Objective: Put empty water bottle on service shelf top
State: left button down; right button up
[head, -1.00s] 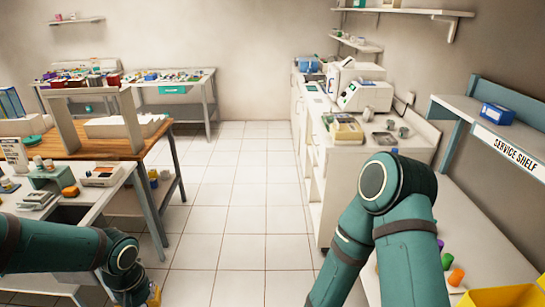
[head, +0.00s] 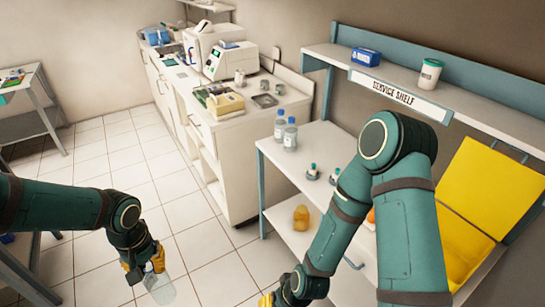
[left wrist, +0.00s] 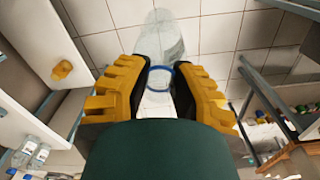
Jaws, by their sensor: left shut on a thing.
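A clear, empty-looking water bottle (head: 160,288) is held by my left gripper (head: 146,262) over the floor at the lower left. In the left wrist view the bottle (left wrist: 160,35) points away between the yellow fingers of my left gripper (left wrist: 158,85), which are shut on it near a blue ring. The service shelf (head: 398,94), with its label on the front edge, is at the upper right, well apart from the bottle. My right gripper (head: 267,299) only just shows at the bottom edge; its fingers are mostly hidden.
The shelf top holds a blue box (head: 366,56) and a white jar with a green lid (head: 429,73), with bare room between and right of them. Bottles (head: 290,134) stand on the lower table (head: 315,142). A yellow bin (head: 490,185) is at right. My right arm covers part of the table.

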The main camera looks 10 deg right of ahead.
aim_at(304, 160)
jog(key=i+j+z, duration=0.15)
jog(key=z, duration=0.3)
jog(key=i+j+z, duration=0.25)
jog(key=z, duration=0.25)
jog(key=i+j+z, duration=0.15)
jog(key=z, duration=0.3)
jog(key=j+z, duration=0.5)
jog(key=i+j+z, duration=0.15)
jog(key=j+z, duration=0.45)
jog(key=i+j, duration=0.05)
jog(key=j, duration=0.05)
